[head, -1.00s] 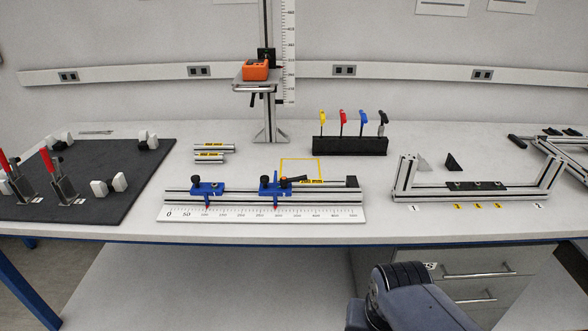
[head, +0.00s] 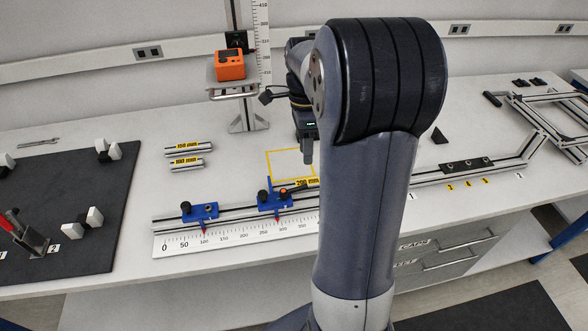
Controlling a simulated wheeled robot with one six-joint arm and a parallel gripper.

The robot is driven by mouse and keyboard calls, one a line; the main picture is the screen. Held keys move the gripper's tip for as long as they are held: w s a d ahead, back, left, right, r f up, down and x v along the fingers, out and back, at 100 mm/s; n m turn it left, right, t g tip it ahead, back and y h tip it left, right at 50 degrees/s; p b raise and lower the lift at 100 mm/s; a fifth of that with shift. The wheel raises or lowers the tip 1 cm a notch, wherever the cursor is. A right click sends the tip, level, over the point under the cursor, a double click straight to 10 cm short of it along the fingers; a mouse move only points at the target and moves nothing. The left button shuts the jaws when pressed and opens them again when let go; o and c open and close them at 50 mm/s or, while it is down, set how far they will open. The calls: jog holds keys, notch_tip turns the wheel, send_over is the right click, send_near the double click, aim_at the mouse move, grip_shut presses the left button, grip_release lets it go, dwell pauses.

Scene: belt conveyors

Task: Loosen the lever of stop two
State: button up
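The blue stop on the right (head: 270,203), which I take to be stop two, sits on the aluminium rail above the white ruler.
Two shorter bars lie at the back left. An orange device (head: 230,65) sits on a stand behind. A dark mat (head: 95,195) with clamps lies left.

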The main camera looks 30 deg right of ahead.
aim_at(295, 191)
jog(key=f, duration=0.3)
jog(key=s+f, duration=0.1)
jog(key=f, duration=0.2)
jog(key=s+f, duration=0.1)
jog(key=f, duration=0.2)
jog(key=shift+a+f+p, duration=0.3)
jog(key=shift+f+p, duration=0.05)
jog(key=shift+c, duration=0.5)
grip_shut()
